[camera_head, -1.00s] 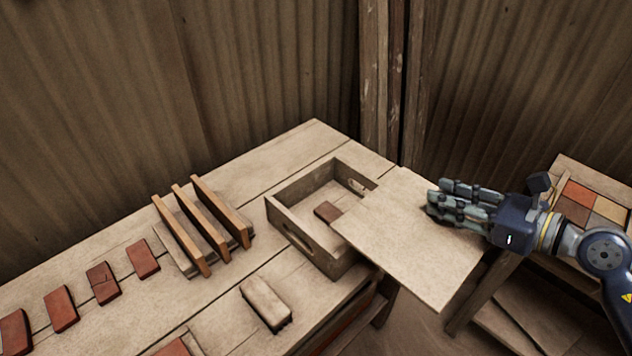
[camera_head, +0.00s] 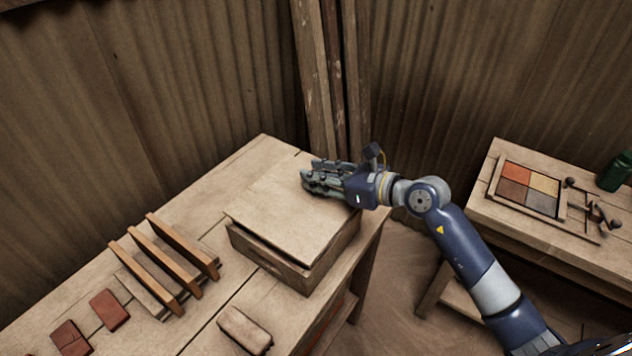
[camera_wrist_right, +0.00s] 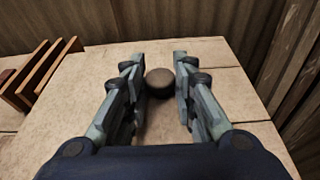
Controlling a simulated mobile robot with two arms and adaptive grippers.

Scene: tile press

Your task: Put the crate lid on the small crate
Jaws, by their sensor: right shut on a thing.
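The crate lid (camera_head: 282,218) is a flat pale wooden board, lying over the top of the small crate (camera_head: 268,262). It covers the opening and hides the inside. A dark gap shows between lid and crate rim along the near left side, and the lid looks slightly askew. My right gripper (camera_head: 308,178) is shut on the lid's round brown knob, above the lid's far right part. In the right wrist view the knob (camera_wrist_right: 160,83) sits between the two fingers, with the lid (camera_wrist_right: 225,90) below. My left gripper is not in view.
A rack with upright wooden boards (camera_head: 165,262) stands left of the crate. Red tiles (camera_head: 110,310) and a pale block (camera_head: 245,330) lie on the workbench (camera_head: 190,240). A second table at right holds a framed tile panel (camera_head: 530,190) and a green container (camera_head: 616,172).

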